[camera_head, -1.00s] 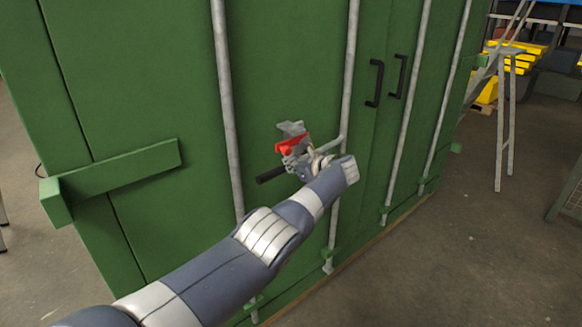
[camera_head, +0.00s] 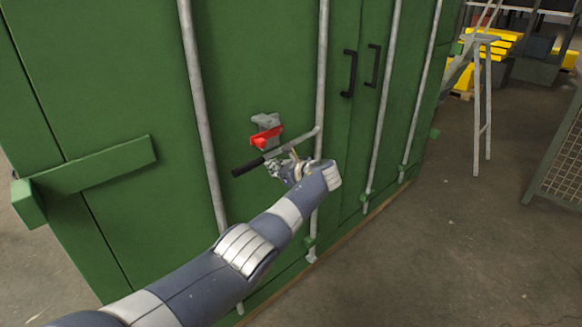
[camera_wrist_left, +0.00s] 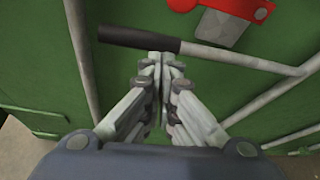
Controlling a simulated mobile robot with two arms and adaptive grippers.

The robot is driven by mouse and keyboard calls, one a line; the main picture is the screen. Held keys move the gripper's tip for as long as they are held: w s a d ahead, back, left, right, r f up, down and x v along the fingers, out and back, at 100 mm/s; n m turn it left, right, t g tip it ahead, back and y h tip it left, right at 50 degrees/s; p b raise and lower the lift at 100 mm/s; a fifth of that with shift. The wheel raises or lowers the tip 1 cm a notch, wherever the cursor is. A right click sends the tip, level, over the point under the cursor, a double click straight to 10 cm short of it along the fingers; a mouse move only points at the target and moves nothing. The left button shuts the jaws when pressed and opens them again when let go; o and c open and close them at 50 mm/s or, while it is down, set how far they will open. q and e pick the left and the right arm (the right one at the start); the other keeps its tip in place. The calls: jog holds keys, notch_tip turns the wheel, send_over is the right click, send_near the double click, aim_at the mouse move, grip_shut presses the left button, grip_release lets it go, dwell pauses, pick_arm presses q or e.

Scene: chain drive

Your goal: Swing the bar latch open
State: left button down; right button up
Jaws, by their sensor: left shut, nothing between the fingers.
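The bar latch handle (camera_head: 297,142) is a grey bar with a black grip (camera_head: 248,166). It slants down and left from a vertical locking rod on the green door. A red catch (camera_head: 266,138) on a grey bracket (camera_head: 265,120) sits just above it; the bar looks clear below the catch. In the left wrist view the black grip (camera_wrist_left: 138,38) and grey bar (camera_wrist_left: 240,60) cross just beyond my left gripper (camera_wrist_left: 158,60). Its fingers are shut together with nothing between them, at or just below the bar; contact cannot be told. My right gripper is not in view.
Vertical rods (camera_head: 205,130) run down the green container doors, with two black pull handles (camera_head: 349,73) to the right. A green bracket bar (camera_head: 95,170) sticks out at left. A stepladder (camera_head: 482,100) and a mesh crate (camera_head: 560,160) stand right; floor between is clear.

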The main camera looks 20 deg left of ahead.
pick_arm(q)
jog(key=v, duration=0.6)
jog(key=shift+d+b, duration=0.2)
jog(key=shift+b, duration=0.25)
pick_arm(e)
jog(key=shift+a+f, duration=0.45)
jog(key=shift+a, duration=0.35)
pick_arm(q)
jog(key=shift+w+r, duration=0.1)
jog(key=shift+w, duration=0.05)
